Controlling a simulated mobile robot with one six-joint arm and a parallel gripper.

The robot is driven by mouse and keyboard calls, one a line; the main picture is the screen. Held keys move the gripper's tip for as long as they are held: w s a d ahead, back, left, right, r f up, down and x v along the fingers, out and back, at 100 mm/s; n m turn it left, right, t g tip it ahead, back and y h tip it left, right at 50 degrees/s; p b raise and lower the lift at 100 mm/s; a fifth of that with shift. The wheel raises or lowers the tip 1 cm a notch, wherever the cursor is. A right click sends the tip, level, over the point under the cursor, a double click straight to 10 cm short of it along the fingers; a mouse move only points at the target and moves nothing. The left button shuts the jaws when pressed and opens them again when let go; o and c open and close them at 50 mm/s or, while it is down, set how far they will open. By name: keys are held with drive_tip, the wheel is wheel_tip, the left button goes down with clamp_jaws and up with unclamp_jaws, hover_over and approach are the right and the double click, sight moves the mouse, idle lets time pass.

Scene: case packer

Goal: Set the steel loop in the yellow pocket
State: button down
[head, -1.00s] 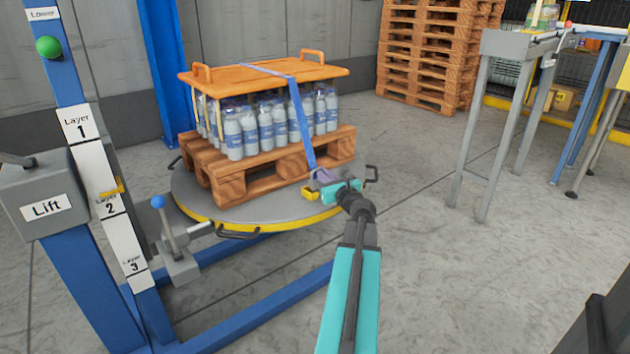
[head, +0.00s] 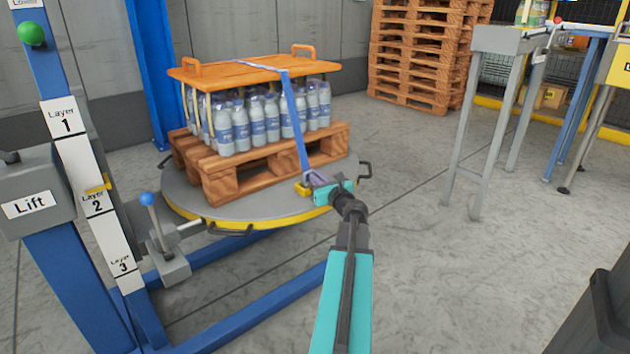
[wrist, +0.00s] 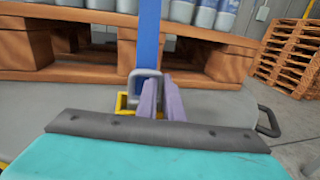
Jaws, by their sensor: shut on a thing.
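The steel loop (wrist: 145,74) is a grey ring at the lower end of the blue strap (head: 296,125). My gripper (wrist: 160,92), with purple fingers, is shut on the loop; it also shows in the head view (head: 319,180). The yellow pocket (wrist: 122,103) is right below and slightly left of the loop, at the turntable's edge. It also shows in the head view (head: 302,189). My fingers and wrist hide part of the pocket, so I cannot tell whether the loop is inside it or just above it.
The strap runs over a wooden top board (head: 230,72) on bottles stacked on a pallet (head: 230,182). The pallet stands on a round turntable (head: 185,195) with black handles. A lift post (head: 75,200) stands at left. Floor at right is clear up to a grey-legged table (head: 480,130).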

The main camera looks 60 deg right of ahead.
drive_tip(key=shift+w+a, duration=0.1)
drive_tip(key=shift+w, duration=0.05)
drive_tip(key=shift+f, duration=0.2)
drive_tip(key=c, duration=1.9)
unclamp_jaws()
drive_tip(key=shift+r, duration=0.1)
drive_tip(key=shift+v, duration=0.85)
drive_tip(key=p+v, duration=0.2)
drive_tip(key=v, duration=0.8)
drive_tip(key=shift+s+p, duration=0.25)
drive_tip(key=shift+p, duration=0.15)
